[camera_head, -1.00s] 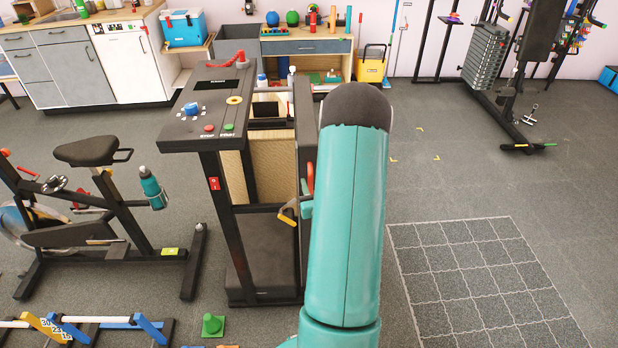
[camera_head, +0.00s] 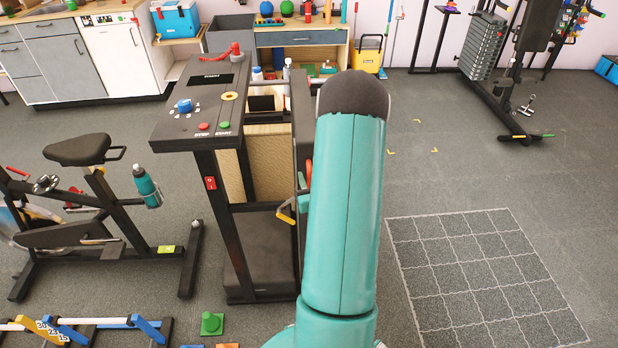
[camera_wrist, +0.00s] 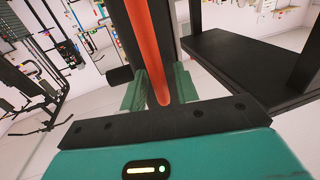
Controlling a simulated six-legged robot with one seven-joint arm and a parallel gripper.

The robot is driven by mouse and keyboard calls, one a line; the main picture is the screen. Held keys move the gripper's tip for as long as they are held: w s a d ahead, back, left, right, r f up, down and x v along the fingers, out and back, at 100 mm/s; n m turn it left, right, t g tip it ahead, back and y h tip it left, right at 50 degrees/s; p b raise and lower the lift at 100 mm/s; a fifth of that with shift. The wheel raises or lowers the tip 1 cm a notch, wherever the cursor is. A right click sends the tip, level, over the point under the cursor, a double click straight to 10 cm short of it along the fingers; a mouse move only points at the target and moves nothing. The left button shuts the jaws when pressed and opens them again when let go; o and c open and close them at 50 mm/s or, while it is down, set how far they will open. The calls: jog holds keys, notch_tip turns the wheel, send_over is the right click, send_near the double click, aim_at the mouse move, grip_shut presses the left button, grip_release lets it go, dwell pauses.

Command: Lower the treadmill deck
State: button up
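The treadmill (camera_head: 205,135) stands left of my arm, with a dark console, a blue knob and red and green buttons. Its deck appears folded upright between the posts, showing a tan face (camera_head: 270,165). An orange-red bar (camera_wrist: 141,35) runs along a dark upright in the wrist view; a bit of orange-red also shows beside my arm in the head view. My gripper (camera_wrist: 159,88) has its two teal fingers on either side of this bar, with narrow gaps showing. A yellow hooked handle (camera_head: 286,213) sticks out lower on the treadmill. My arm hides most of the gripper in the head view.
An exercise bike (camera_head: 85,215) stands close to the treadmill's left. Open floor with a marked grid (camera_head: 470,270) is on the right. A weight machine (camera_head: 505,75) stands at the back right.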

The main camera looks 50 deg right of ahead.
grip_shut()
jog(key=s+d+f+m, duration=0.2)
jog(key=s+d+f, duration=0.1)
jog(key=s+d, duration=0.7)
jog(key=s+d+f+m, duration=0.3)
jog(key=s+d, duration=0.7)
jog(key=s, duration=0.3)
jog(key=shift+d+f+t+h, duration=0.2)
jog(key=shift+f+t+h, duration=0.1)
jog(key=shift+f+h, duration=0.1)
jog(key=shift+s, duration=0.1)
jog(key=shift+o, duration=0.6)
grip_release()
jog(key=shift+r, duration=0.1)
